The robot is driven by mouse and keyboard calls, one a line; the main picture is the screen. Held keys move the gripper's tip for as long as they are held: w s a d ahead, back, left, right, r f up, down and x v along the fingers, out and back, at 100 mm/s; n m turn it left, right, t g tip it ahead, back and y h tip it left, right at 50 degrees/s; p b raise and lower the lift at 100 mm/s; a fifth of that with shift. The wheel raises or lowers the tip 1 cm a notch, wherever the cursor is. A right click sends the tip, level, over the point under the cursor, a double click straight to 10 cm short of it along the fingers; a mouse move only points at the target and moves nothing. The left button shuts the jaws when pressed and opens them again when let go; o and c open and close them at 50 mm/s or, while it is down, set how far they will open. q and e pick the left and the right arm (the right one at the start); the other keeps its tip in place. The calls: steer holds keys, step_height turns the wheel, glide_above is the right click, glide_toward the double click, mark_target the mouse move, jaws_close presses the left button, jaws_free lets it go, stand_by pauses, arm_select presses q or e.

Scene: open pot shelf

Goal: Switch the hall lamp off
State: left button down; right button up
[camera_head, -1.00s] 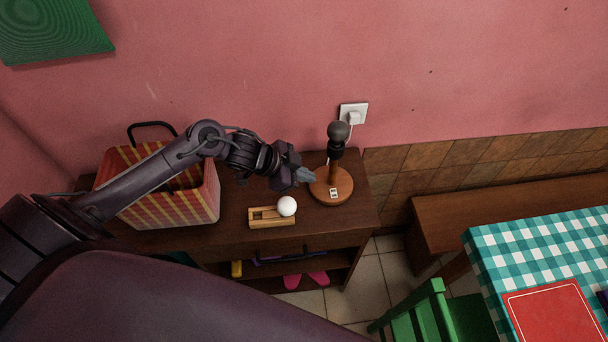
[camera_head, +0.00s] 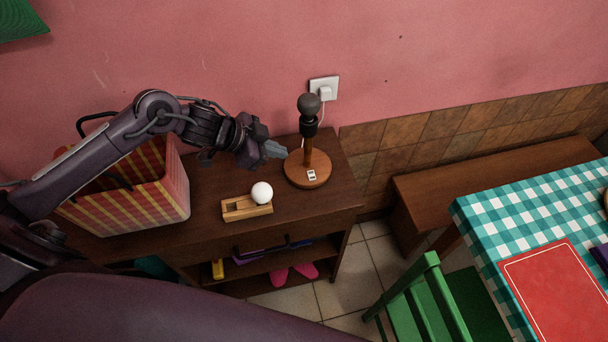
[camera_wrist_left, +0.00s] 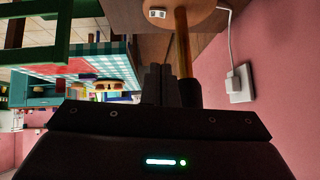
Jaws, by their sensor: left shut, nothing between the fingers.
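The hall lamp (camera_head: 307,152) stands upright on the dark wooden shelf top, with a round wooden base, a wooden stem and a dark grey bulb. A small white switch (camera_head: 311,175) sits on the front of its base; it also shows in the left wrist view (camera_wrist_left: 157,14). My left gripper (camera_head: 275,150) is shut and empty, just left of the lamp and a little above the shelf top. In the left wrist view its closed fingers (camera_wrist_left: 172,88) show beside the lamp stem (camera_wrist_left: 184,50). My right gripper is not in view.
A red and yellow striped basket (camera_head: 165,205) stands left on the shelf top (camera_head: 215,185). A white ball (camera_head: 262,192) rests on a wooden holder (camera_head: 236,209) in front of the lamp. A wall socket (camera_head: 324,89) is behind. A green chair (camera_head: 425,305) and checked table (camera_head: 500,235) stand right.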

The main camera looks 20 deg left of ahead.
arm_select(q)
steer(key=shift+r, duration=0.1)
stand_by(0.3)
steer(key=p, duration=0.2)
glide_above(312, 175)
steer(key=a, duration=0.1)
steer(key=f, duration=0.7)
steer(key=shift+s, duration=0.4)
steer(key=f, duration=0.3)
steer(key=shift+w+a+f+p, duration=0.1)
steer(key=shift+a+f+p, duration=0.05)
steer(key=shift+a+p, duration=0.15)
steer(key=shift+f, duration=0.35)
